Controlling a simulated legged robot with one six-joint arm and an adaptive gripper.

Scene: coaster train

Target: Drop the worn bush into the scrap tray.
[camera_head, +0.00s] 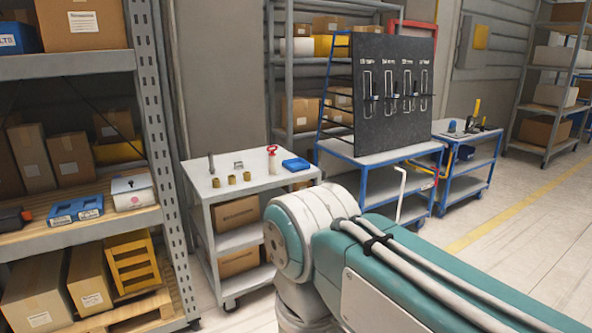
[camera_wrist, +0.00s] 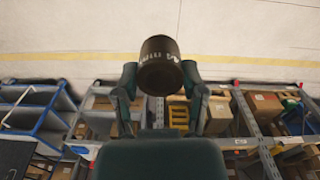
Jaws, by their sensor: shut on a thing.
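My gripper (camera_wrist: 160,78) is shut on a dark cylinder (camera_wrist: 158,62) in the wrist view, one finger at each side. Lettering on it reads upside down and ends in "mm". It looks like the worn bush, though wear cannot be made out. It is held in the air, clear of any surface. No tray is clearly marked as scrap. My gripper is out of the head view.
Several small brass bushes (camera_head: 231,180), a grey pin (camera_head: 211,163) and a red-topped item (camera_head: 272,158) stand on the cart. Behind is a blue cart (camera_head: 380,152) with a dark pegboard (camera_head: 393,92). A loaded shelf (camera_head: 66,64) stands left. The right floor is clear.

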